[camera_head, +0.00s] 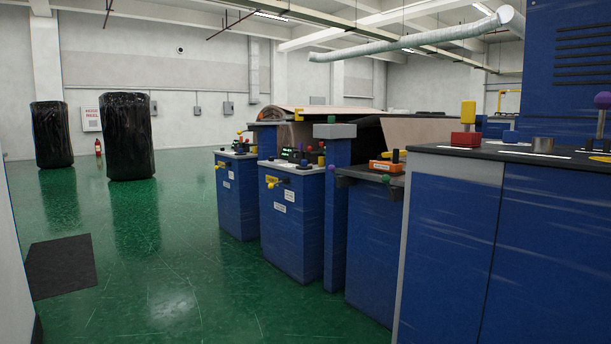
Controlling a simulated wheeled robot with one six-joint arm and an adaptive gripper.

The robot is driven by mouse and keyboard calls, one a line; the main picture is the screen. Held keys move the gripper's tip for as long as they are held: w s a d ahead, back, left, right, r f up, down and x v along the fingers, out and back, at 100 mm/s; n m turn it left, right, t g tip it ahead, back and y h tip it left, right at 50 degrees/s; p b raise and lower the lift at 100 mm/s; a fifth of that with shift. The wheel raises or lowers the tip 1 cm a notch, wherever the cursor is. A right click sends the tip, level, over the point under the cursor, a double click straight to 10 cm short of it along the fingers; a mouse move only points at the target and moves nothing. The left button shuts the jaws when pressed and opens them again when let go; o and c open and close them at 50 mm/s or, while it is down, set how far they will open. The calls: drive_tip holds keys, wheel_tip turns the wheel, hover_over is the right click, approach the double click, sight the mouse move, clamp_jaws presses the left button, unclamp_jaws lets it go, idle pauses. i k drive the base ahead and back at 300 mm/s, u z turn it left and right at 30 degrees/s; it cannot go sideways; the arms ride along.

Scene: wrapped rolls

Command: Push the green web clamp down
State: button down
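Several green parts show on the blue machine, and I cannot tell which one is the web clamp. A green knob (331,119) sits on top of the grey-capped blue column. A small green knob (385,179) is on the front of the cabinet right of that column. Small green parts (290,154) stand among the controls on the middle cabinet's top. Each is too small to show whether it is up or down. My gripper is not in view.
Blue cabinets (292,235) stand in a row, with a larger one (450,240) close at right. Two black-wrapped rolls (128,140) (52,135) stand at the back left. A dark mat (61,266) lies on the green floor (170,285), which is largely clear at left.

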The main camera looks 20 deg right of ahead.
sight(386, 178)
drive_tip(key=u, duration=0.3)
drive_tip(key=i, duration=1.7)
drive_tip(key=z, duration=0.75)
drive_tip(key=i, duration=1.05)
drive_tip(key=z, duration=1.4)
drive_tip(key=i, duration=0.35)
drive_tip(key=z, duration=0.15)
